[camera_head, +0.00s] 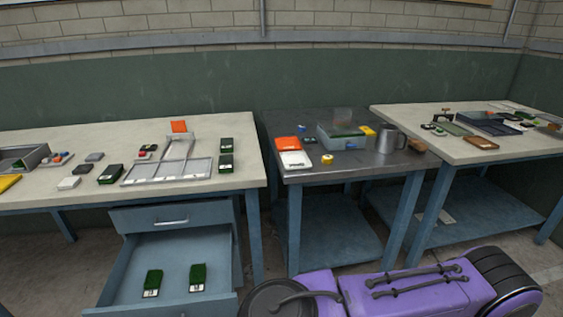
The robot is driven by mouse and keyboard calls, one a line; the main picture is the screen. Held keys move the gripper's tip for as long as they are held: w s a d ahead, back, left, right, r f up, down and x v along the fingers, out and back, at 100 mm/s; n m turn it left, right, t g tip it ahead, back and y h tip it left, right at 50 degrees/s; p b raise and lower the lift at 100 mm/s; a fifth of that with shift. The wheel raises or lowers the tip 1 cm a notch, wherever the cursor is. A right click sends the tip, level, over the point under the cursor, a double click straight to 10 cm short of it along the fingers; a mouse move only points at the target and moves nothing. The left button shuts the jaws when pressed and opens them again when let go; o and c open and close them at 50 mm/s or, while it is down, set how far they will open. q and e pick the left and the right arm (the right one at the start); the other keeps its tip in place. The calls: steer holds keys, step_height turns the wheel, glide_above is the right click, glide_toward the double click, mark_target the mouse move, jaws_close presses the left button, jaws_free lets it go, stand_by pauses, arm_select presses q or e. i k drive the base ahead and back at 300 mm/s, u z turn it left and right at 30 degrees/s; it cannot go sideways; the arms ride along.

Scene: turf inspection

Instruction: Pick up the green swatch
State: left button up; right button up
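Several dark green swatches with white labels are in view, and I cannot tell which one the task means. One green swatch (153,282) and a second green swatch (198,277) lie in the open blue drawer (133,272) under the left table. On that table, a green swatch (110,173) lies left of the grey compartment tray (140,172). Two more, a green swatch (226,145) and a green swatch (226,162), lie near the table's right end. Neither of my grippers shows in this view.
The left table (60,205) also holds small blocks and a grey bin. The middle metal table (340,168) has a clear box (342,136), a metal mug (387,142) and an orange-and-white item. A purple and black body (410,292) fills the bottom right; whose it is, I cannot tell.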

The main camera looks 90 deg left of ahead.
mark_target(198, 273)
steer(key=u, duration=3.2)
steer(key=i, duration=0.2)
steer(key=u, duration=0.05)
